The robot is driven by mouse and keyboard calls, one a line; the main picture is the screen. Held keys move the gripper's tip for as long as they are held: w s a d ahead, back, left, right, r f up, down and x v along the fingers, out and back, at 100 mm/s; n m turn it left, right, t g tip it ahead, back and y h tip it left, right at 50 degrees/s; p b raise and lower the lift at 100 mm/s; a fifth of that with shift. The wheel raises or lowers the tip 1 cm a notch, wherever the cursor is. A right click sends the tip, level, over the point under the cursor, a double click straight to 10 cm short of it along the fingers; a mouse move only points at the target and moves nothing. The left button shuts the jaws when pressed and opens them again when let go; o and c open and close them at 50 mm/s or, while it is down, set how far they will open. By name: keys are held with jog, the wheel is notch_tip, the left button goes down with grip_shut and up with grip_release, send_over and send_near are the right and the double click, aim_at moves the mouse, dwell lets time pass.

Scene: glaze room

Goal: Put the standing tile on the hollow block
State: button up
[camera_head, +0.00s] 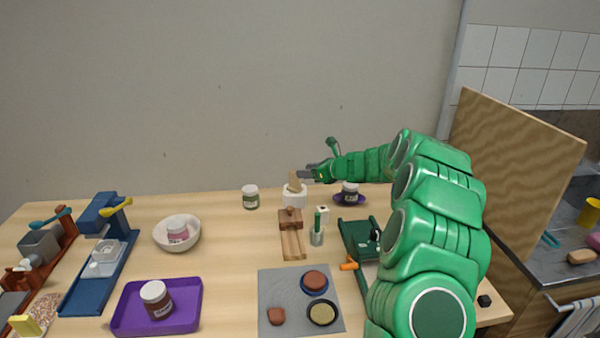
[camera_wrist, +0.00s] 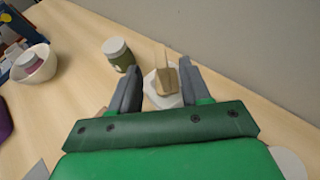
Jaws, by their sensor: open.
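A tan upright piece (camera_head: 294,182), which looks like the standing tile, rises from a white block-like base (camera_head: 294,197) at the back middle of the table. In the wrist view the tan piece (camera_wrist: 166,80) and white base (camera_wrist: 160,98) show between my fingers. My gripper (camera_head: 306,173) is open and empty, just above and right of the tan piece. In the wrist view my gripper (camera_wrist: 160,82) has its fingers well apart, with no clear contact. A small white block with a dark hole (camera_head: 322,212) stands to the right; I cannot tell which white piece is the hollow block.
A green-labelled jar (camera_head: 250,197) stands left of the white base. A wooden stand (camera_head: 291,235), a glass with a green tool (camera_head: 317,235) and a grey mat (camera_head: 272,285) lie nearer. A jar on a purple saucer (camera_head: 349,199) is right. Bare table lies left of the stand.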

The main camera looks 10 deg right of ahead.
jog(key=shift+v, duration=1.8)
jog(key=s+a+r+n+g+y, duration=0.1)
jog(key=s+a+r+n+g, duration=0.1)
jog(key=s+a+r+n, duration=0.25)
jog(key=s+a+r+n+g, duration=0.2)
jog(key=s+a+n, duration=0.1)
jog(key=s+a, duration=0.4)
jog(key=s+a+r+n+g+h, duration=0.15)
jog(key=s+n, duration=0.25)
jog(key=s, duration=0.5)
jog(key=s+a+n+g, duration=0.2)
jog(key=s+n, duration=0.2)
jog(key=s, duration=0.5)
jog(key=s+d+f+n+g+h, duration=0.1)
jog(key=s+d+n+h, duration=0.2)
jog(key=s, duration=0.8)
jog(key=s+d+f+n+g+h, duration=0.1)
jog(key=s+d+n+h, duration=0.2)
jog(key=s, duration=0.9)
jog(key=s+d+f+n+g+h, duration=0.1)
jog(key=s+d+n, duration=0.4)
jog(key=s, duration=0.7)
jog(key=d+g+h, duration=0.1)
jog(key=d+h, duration=0.1)
jog(key=shift+d+f, duration=0.3)
jog(key=shift+f, duration=0.1)
